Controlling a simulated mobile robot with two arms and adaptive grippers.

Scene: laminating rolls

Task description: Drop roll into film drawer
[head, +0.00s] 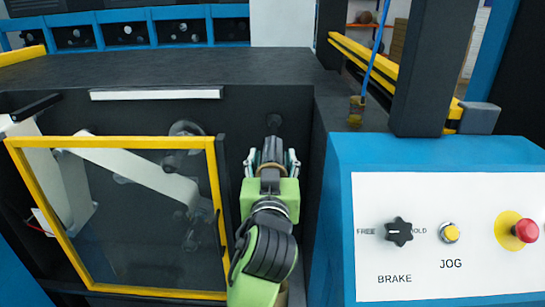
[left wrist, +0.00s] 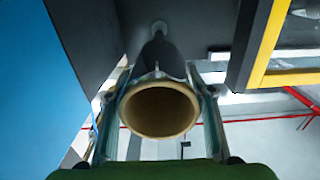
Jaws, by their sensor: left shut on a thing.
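My left gripper (head: 272,158) is shut on the roll (head: 270,151) in front of the machine's dark recessed wall. In the left wrist view the roll shows its open end, a round tan cardboard core (left wrist: 160,133), between the two fingers of my left gripper (left wrist: 160,95). A dark tapered part extends behind the core toward a round fitting (left wrist: 158,27) on the wall; I cannot tell whether they touch. I cannot make out a film drawer in either view. My right gripper is not in view.
A blue control console (head: 440,160) with a brake knob, jog button and red stop button stands close on the right. The recess between them is narrow.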

